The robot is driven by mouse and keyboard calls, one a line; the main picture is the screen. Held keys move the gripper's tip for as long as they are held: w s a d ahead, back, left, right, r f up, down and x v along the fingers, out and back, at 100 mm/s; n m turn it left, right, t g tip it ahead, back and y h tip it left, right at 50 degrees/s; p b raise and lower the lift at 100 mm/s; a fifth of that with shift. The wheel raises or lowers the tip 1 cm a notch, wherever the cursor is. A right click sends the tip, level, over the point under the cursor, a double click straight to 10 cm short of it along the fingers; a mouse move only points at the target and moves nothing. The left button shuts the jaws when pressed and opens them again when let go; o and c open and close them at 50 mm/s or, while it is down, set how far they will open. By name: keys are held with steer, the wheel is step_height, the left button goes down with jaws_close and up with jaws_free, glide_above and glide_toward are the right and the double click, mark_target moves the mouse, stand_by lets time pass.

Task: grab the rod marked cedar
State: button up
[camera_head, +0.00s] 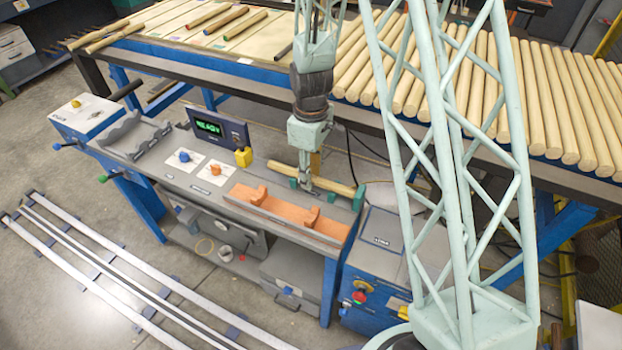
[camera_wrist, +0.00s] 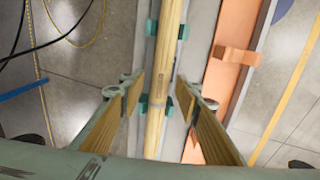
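A pale wooden rod (camera_head: 335,187) lies in green supports on the grey bench, behind the orange trough. In the wrist view the rod (camera_wrist: 167,40) runs lengthwise through the middle, with a darker band partway along it. I cannot read any cedar mark on it. My gripper (camera_head: 307,183) hangs over this rod, pointing down. In the wrist view my gripper (camera_wrist: 161,98) is open, its wood-toned finger pads apart on either side of the rod with gaps showing. How far the fingertips reach down beside it is unclear.
The orange trough (camera_head: 285,212) with small saddles runs close in front of the rod. A display box (camera_head: 218,128) and knobs stand to the left. Behind, a long table carries many pale rods (camera_head: 480,85) and several darker ones (camera_head: 227,19). Cables (camera_wrist: 75,25) hang behind the bench.

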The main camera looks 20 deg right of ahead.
steer(key=c, duration=0.9)
steer(key=shift+r, duration=0.1)
step_height(320, 180, up, 18)
steer(key=p, duration=0.9)
stand_by(0.3)
